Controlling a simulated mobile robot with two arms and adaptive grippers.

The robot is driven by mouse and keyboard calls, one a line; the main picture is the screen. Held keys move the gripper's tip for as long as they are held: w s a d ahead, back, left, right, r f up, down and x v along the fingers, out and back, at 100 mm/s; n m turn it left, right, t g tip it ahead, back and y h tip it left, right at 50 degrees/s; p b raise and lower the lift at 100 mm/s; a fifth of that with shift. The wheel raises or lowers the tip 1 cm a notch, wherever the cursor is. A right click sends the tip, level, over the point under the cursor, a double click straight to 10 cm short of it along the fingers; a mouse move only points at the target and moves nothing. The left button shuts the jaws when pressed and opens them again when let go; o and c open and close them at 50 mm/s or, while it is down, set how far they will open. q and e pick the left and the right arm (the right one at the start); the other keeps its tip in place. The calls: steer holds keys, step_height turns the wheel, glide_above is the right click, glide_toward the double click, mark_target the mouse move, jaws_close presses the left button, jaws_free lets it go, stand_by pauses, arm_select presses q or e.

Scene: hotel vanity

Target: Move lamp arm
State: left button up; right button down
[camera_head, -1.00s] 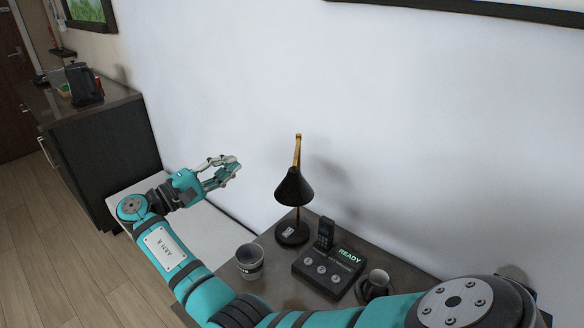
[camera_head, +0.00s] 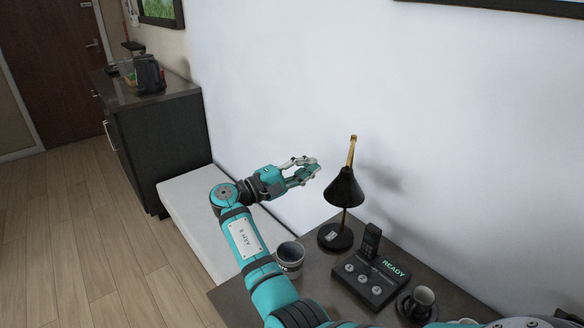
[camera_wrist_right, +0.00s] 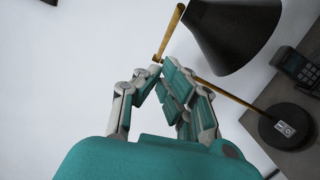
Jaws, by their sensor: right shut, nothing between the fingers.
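The desk lamp has a black cone shade (camera_head: 344,188), a brass-coloured arm (camera_head: 351,152) sticking up above it, and a round black base (camera_head: 335,237). My right gripper (camera_head: 316,168) is shut and empty, just left of the shade. In the right wrist view the shut fingertips (camera_wrist_right: 160,72) appear close to the brass arm (camera_wrist_right: 170,35), left of and below the shade (camera_wrist_right: 238,32). Whether they touch the arm cannot be told. The base (camera_wrist_right: 285,128) is at the right there. My left gripper is not in view.
On the dark table (camera_head: 240,296) stand a cup (camera_head: 290,258), a black phone console (camera_head: 371,284) with a READY display, and another cup (camera_head: 420,301) on a dark saucer. A white bench (camera_head: 190,215) and a dark cabinet (camera_head: 165,140) are left. The wall rises behind the lamp.

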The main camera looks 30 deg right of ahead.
mark_target(348, 168)
steer(key=s+d+p, duration=0.1)
steer(key=d, duration=0.1)
steer(key=s+d+r+p, duration=0.1)
steer(key=s+d, duration=0.1)
steer(key=shift+s+d+p, duration=0.15)
steer(key=shift+d+p, duration=0.15)
